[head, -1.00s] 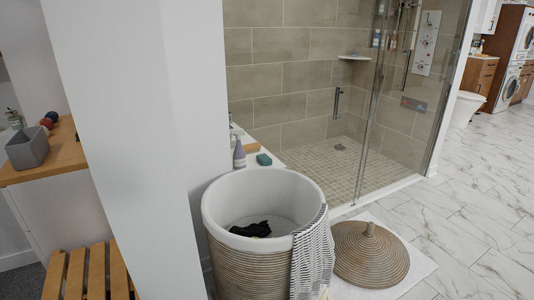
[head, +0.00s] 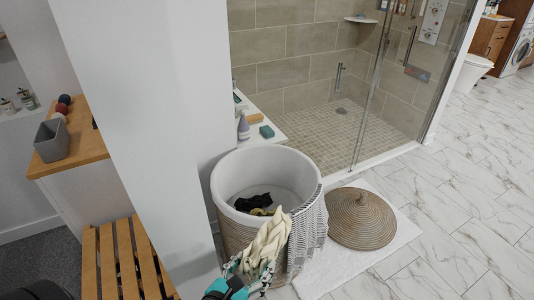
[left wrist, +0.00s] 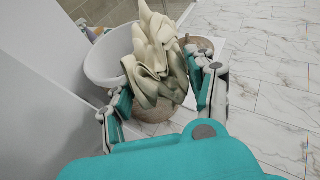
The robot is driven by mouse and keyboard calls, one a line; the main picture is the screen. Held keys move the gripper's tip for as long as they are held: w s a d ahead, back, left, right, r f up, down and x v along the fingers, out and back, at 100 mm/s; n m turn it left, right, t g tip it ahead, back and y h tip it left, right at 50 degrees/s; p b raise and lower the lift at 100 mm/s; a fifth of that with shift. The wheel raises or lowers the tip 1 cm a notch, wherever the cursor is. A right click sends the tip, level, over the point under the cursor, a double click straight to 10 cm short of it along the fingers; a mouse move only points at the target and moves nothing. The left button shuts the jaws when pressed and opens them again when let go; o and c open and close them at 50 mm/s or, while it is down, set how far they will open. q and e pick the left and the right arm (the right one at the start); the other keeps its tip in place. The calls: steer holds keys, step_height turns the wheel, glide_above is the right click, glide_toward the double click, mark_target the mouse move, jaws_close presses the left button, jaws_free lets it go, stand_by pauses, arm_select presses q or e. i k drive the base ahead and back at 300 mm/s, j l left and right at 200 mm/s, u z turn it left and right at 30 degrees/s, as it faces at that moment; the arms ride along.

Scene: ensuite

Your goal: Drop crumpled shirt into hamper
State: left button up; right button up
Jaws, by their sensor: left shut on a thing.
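My left gripper (head: 246,274) is at the bottom of the head view, shut on a cream crumpled shirt (head: 268,243). The shirt stands up from the fingers in folds and also shows in the left wrist view (left wrist: 153,55). The hamper (head: 224,188) is a round woven basket with a white liner, open at the top. In the head view the shirt overlaps the hamper's front wall and its top reaches the near rim. Dark and yellowish cloth (head: 255,203) lies inside the hamper. My right gripper is not in view.
A striped towel (head: 309,221) hangs over the hamper's right rim. The woven lid (head: 361,218) lies on a white mat (head: 400,238) to the right. A white wall stands left of the hamper, with a slatted wooden bench (head: 124,262) beyond it. Marble floor is clear at right.

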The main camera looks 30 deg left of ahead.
mark_target(266, 219)
steer(key=i+l+u, duration=0.15)
steer(key=i+u, duration=0.2)
steer(key=i+l+u, duration=0.5)
steer(key=u, duration=0.15)
steer(key=i+l+u, duration=0.35)
steer(key=l+u, duration=0.35)
steer(key=i+l+u, duration=0.15)
steer(key=l+u, duration=0.2)
steer(key=l, duration=0.25)
steer(key=l+u, duration=0.3)
steer(key=l, duration=0.15)
steer(key=i, duration=0.05)
